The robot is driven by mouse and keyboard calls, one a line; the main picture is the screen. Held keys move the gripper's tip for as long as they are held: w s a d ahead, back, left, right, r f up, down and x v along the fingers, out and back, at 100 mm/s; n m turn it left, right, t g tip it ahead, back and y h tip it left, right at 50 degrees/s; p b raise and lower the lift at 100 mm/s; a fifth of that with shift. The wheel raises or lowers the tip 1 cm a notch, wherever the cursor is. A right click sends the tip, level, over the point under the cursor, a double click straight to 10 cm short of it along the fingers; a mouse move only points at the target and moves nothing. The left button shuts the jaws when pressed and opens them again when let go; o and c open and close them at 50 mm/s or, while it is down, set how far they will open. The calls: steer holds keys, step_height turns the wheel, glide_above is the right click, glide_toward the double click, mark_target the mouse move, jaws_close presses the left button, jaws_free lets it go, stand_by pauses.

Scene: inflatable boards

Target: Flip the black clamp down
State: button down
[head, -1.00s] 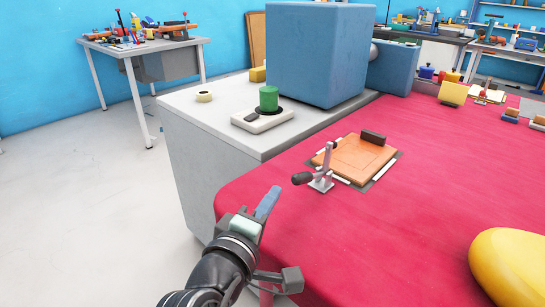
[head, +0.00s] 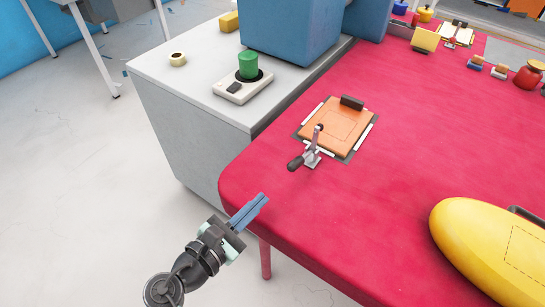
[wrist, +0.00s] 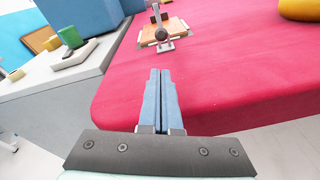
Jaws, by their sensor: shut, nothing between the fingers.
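The clamp (head: 312,150) stands at the near edge of an orange board on the red table. It has a metal base and lever, with a black handle end (head: 295,163) pointing toward the near left. The clamp also shows in the wrist view (wrist: 163,41), beyond my fingertips. My gripper (head: 262,199) is shut and empty, with its blue fingers together. It is at the table's near left corner, apart from the clamp and nearer to me. The fingers also show in the wrist view (wrist: 160,72).
The orange board (head: 340,122) carries a dark block (head: 352,102) at its far edge. A yellow inflated piece (head: 485,245) lies at the right. A grey cabinet (head: 190,105) with a green cylinder (head: 248,65) stands left of the table. The red surface between gripper and clamp is clear.

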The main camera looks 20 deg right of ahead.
mark_target(283, 189)
steer(key=shift+s+a+r+n+h+p, duration=0.15)
steer(key=shift+s+n+h+p, duration=0.1)
steer(key=shift+n, duration=0.25)
steer(key=shift+s+a+f+n+h+p, duration=0.15)
steer(key=shift+s+n, duration=0.1)
steer(key=shift+n, duration=0.25)
steer(key=shift+r, duration=0.1)
steer(key=x, duration=1)
steer(key=shift+b, duration=0.35)
steer(key=shift+r+p, duration=0.4)
steer(key=shift+p, duration=0.45)
steer(key=shift+d+p, duration=0.1)
steer(key=shift+p, duration=0.2)
